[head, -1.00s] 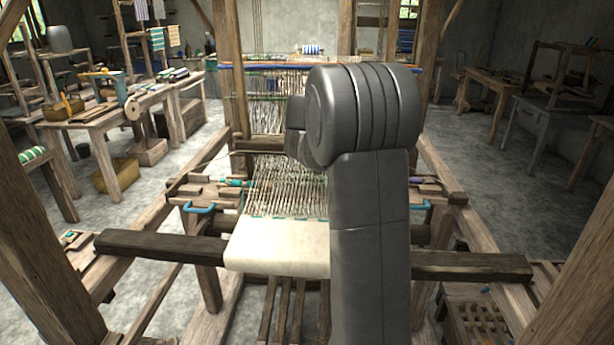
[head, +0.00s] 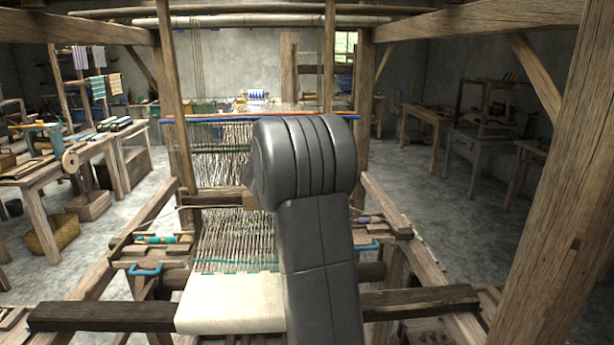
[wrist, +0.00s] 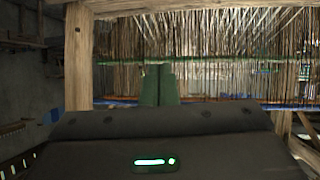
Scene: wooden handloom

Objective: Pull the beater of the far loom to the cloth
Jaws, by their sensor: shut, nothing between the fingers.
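A wooden loom stands in front of me in the head view. Its cream cloth (head: 228,303) lies over the dark front beam (head: 100,316), with warp threads (head: 235,238) running away from it. The beater's crossbar (head: 207,199) appears to lie across the warp, well behind the cloth's edge; my arm hides its right part. My gripper is hidden behind my arm in the head view. In the wrist view my green gripper fingers (wrist: 158,85) are together and empty, in front of hanging threads (wrist: 220,45). I cannot tell whether they touch anything. A wooden post (wrist: 78,60) stands left of them.
Blue handles (head: 146,271) sit on both sides of the warp. A thick loom post (head: 535,190) rises at the right. Long side rails (head: 425,260) flank the loom. A workbench (head: 100,160) stands at the left, with bare floor between it and the loom.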

